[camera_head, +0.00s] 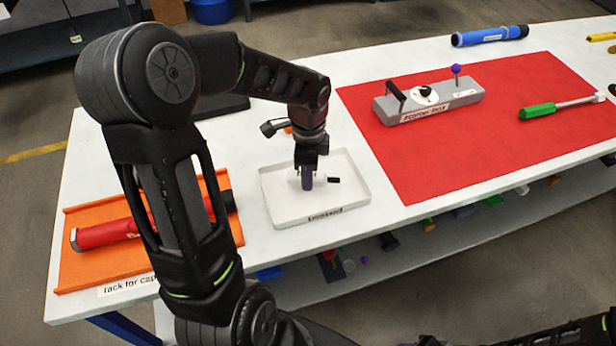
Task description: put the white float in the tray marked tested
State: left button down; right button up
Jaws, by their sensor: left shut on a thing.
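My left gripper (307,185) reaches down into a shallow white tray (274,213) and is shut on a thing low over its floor. That thing is mostly hidden; it seems to be the white float, pale against the white tray. A small dark piece (333,180) shows just right of the fingers; I cannot tell whether it belongs to the float. The tray has a label (325,213) on its front rim, too small to read surely. My right gripper is not in view; only part of an arm shows at the bottom right.
An orange rack (75,270) with a red tube (105,233) stands left, partly behind my left arm. A blue tube (488,36) lies at the back. A lower shelf holds loose parts.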

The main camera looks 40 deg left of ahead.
pick_arm(q)
jog(key=shift+f, duration=0.95)
jog(key=shift+f, duration=0.2)
jog(key=c, duration=1)
grip_release()
jog(key=shift+r, duration=0.1)
notch_tip(320, 180, up, 12)
jog(key=shift+r, duration=0.1)
